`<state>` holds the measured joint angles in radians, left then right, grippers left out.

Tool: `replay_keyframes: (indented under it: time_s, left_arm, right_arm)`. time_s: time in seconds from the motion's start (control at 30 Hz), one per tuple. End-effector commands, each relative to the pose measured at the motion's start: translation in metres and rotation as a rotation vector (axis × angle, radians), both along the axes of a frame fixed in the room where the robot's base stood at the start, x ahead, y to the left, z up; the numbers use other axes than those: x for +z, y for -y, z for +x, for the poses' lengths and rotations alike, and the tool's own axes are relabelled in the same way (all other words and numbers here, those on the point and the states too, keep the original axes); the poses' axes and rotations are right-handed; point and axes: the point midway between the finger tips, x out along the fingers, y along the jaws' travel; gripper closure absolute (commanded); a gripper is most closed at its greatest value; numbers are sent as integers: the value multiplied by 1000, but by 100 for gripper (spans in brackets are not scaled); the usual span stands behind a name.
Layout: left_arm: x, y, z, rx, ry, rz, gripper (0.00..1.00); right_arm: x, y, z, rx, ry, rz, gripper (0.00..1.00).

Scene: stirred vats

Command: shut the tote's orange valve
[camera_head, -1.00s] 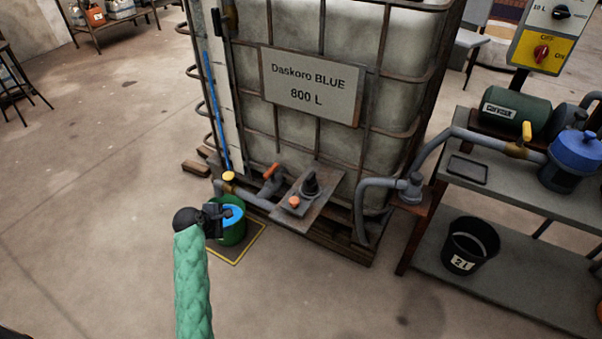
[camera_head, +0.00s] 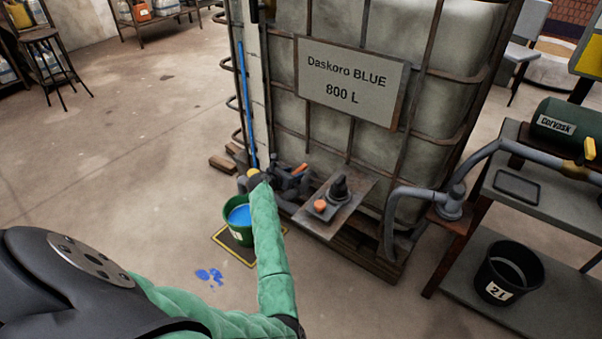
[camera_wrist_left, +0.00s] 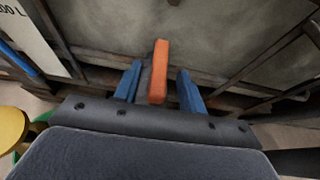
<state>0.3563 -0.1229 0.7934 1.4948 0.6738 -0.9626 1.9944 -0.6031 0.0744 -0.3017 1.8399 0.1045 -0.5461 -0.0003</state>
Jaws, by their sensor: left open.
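The tote (camera_head: 440,85) is a pale tank in a rusty cage, with a sign reading Daskoro BLUE 800 L. Its orange valve handle (camera_head: 300,170) sits low on the front pipework, partly hidden by my left gripper (camera_head: 292,180). In the left wrist view the orange handle (camera_wrist_left: 160,70) stands between the two blue fingers of my left gripper (camera_wrist_left: 160,88). The fingers are open, with a gap on each side of the handle. My right gripper is not in view.
A green bucket (camera_head: 232,232) of blue liquid stands on a yellow-edged mat below the outlet. Blue splashes (camera_head: 210,276) lie on the floor beside it. A plate with an orange button (camera_head: 320,206) juts out right of the valve. A bench with a black bucket (camera_head: 506,270) stands at right.

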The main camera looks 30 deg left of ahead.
Motion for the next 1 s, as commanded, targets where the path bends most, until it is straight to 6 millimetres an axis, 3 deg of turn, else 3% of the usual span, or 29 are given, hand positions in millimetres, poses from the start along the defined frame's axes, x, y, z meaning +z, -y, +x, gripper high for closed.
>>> replay_keyframes:
  time_s: [0.3,0.67,0.9,1.0]
  left_arm:
    - [-15,3,34,-2,-2,2,59]
    - [-17,3,39,-1,-2,3,59]
    - [-17,3,39,-1,-2,3,100]
    - [-17,3,38,-2,-2,3,100]
  right_arm:
    - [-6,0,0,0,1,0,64]
    - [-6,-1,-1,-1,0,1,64]
    - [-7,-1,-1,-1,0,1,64]
    - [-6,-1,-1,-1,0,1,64]
